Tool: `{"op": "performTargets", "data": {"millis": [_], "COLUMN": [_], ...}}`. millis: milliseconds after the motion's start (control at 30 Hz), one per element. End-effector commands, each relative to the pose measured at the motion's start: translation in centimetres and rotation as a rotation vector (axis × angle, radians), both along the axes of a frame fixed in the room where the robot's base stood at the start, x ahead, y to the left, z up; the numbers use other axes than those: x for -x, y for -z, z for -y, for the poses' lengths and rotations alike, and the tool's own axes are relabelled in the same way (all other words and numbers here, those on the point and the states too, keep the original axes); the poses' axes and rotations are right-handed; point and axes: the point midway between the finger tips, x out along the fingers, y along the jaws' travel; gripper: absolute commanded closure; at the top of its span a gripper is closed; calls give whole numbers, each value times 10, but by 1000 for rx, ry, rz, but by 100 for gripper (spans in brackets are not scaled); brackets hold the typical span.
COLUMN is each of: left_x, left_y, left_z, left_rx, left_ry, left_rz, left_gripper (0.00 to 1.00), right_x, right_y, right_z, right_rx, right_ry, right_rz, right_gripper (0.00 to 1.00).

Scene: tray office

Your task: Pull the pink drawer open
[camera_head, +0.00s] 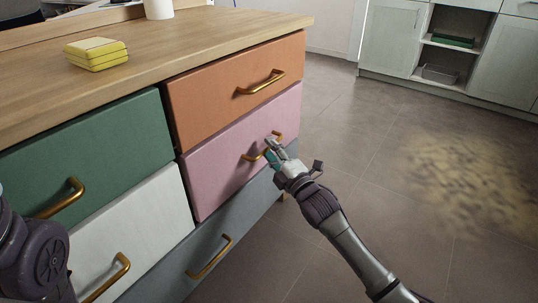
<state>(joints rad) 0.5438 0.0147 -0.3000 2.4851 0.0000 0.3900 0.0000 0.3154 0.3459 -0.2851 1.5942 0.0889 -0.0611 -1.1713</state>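The pink drawer (219,162) is the middle one in the right column of the dresser, under the orange drawer and above the grey-blue one. Its front looks flush or nearly flush with its neighbours. Its brass handle (252,158) is partly hidden by my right gripper (272,149). The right gripper's fingertips are at the middle of the handle; I cannot tell whether they close around it. My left arm shows at the left edge, but its gripper is out of view.
The orange drawer (215,97), green drawer (110,139), white drawer (150,222) and grey-blue drawer (195,255) are around it. A yellow box (96,54) and a white cup (158,9) stand on the wooden top. Open floor (350,150) lies to the right, before pale cabinets (390,38).

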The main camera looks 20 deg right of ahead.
Motion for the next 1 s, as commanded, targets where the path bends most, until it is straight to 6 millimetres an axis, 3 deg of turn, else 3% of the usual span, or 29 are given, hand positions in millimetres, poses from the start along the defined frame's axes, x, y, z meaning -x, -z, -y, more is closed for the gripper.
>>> {"op": "performTargets", "data": {"millis": [133,433,667,1000], "left_x": [6,6,6,6], "left_y": [0,-2,-2,-2], "left_z": [0,1,1,1], "left_rx": [-2,-2,-2,-2], "left_ry": [-1,-2,-2,-1], "left_rz": [18,21,21,21], "left_gripper": [100,100,100,100], "right_x": [-10,-12,-12,-12], "right_y": [-1,-3,-3,-2], "right_z": [-3,-4,-4,-3], "right_rx": [0,-1,-1,-1], "right_ry": [0,-1,0,0], "right_rz": [0,-1,0,-1], "right_gripper": [63,63,100,100]}}
